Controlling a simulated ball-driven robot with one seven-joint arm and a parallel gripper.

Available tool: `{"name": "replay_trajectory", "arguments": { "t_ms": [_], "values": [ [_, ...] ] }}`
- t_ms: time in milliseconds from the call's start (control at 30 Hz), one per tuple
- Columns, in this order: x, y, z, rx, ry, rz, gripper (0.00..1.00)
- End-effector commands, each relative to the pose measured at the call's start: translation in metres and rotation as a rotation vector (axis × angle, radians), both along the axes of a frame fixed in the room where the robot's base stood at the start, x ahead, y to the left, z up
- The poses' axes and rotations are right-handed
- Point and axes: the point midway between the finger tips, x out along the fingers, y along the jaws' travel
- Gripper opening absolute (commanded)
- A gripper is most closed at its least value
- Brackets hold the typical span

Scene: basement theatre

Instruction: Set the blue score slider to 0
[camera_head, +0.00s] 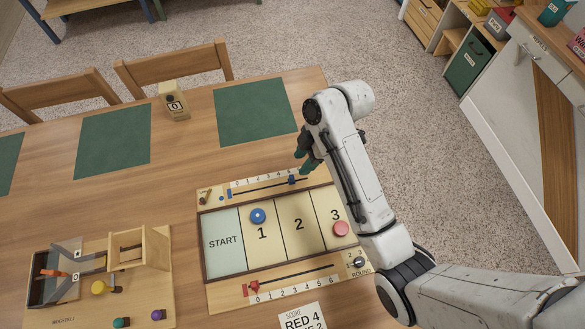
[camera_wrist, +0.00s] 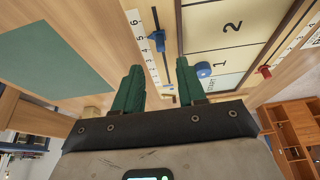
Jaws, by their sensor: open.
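The blue score slider (camera_head: 291,181) sits on a dark rail along the far edge of the game board, toward the high end of its number scale. In the wrist view the blue slider (camera_wrist: 157,40) stands beside the 4 and 5 marks, with the low numbers nearer my gripper. My gripper (camera_head: 307,158) has green fingers and is above the board's far right edge, close to the slider. In the wrist view my gripper (camera_wrist: 160,68) is open and empty, with the slider beyond the fingertips. My arm hides part of the scale's right end.
A red slider (camera_head: 255,287) is near 0 on the near scale. A wooden counter block (camera_head: 174,100) stands behind.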

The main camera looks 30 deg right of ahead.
Motion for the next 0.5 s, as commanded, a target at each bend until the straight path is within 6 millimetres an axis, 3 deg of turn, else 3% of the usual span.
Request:
{"name": "replay_trajectory", "arguments": {
  "t_ms": [200,500],
  "values": [
    [0.004,0.015,-0.038,0.0,0.003,0.001,0.4],
    [0.008,0.026,-0.066,-0.001,0.001,0.0,0.4]
  ]
}}
